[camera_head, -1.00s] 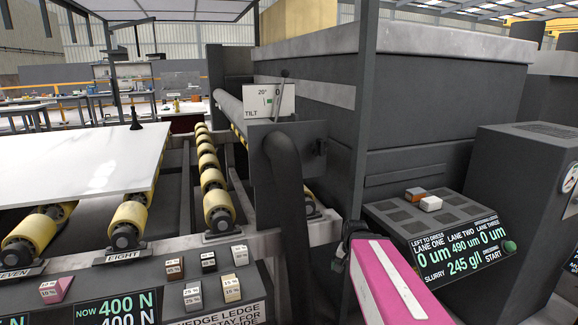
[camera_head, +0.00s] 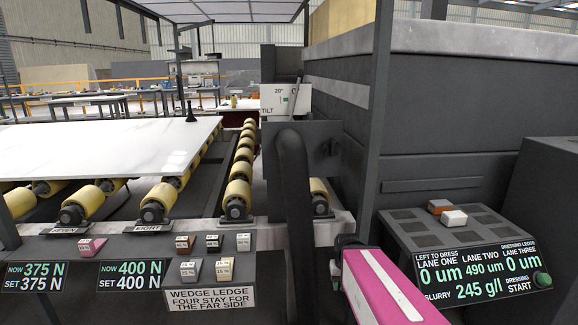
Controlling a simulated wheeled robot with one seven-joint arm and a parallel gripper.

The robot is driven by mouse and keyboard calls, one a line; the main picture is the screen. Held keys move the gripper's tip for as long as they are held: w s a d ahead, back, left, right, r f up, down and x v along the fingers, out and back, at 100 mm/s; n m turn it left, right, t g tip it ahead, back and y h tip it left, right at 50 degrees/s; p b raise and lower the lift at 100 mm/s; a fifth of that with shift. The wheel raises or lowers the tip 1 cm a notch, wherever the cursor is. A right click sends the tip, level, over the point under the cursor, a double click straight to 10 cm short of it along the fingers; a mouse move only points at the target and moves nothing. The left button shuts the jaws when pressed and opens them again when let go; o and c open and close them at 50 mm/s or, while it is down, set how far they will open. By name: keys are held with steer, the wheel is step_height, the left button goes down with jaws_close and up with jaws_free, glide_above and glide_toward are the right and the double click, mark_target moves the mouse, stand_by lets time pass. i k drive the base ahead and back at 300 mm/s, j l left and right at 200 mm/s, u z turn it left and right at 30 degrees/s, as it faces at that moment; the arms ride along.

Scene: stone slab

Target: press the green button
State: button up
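The green button (camera_head: 542,279) is a small round knob at the lower right corner of the dark dressing console (camera_head: 406,226), beside the words "DRESSING START". Nothing covers it in the head view. A pink and white link of my arm (camera_head: 385,290) rises from the bottom edge, left of the console, with a dark joint at its far end. My gripper's fingers do not show, so its distance from the button cannot be told.
An orange-brown block (camera_head: 439,206) and a white block (camera_head: 454,217) sit on the console top. A dark upright pipe (camera_head: 294,190) stands left of my arm. A white slab (camera_head: 100,148) lies on yellow rollers (camera_head: 238,194). A left panel holds several small labelled blocks.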

mark_target(544, 279)
steer(key=l+u, duration=0.25)
steer(key=k+l+u, duration=0.1)
steer(key=l+u, duration=0.2)
steer(key=l, duration=0.15)
steer(key=k+l+u, duration=0.1)
steer(key=l+u, duration=0.15)
steer(key=k+l+u, duration=0.1)
steer(key=u, duration=0.2)
steer(key=k+l+z, duration=0.25)
steer(key=k, duration=0.25)
steer(key=k+l+z, duration=0.35)
steer(key=l, duration=0.35)
steer(key=k+l+z, duration=0.15)
steer(key=k+l, duration=0.15)
steer(key=k+l+z, duration=0.1)
steer(key=k+l, duration=0.15)
steer(key=l, duration=0.15)
steer(key=k+l, duration=0.2)
steer(key=l, duration=0.2)
steer(key=k+z, duration=0.05)
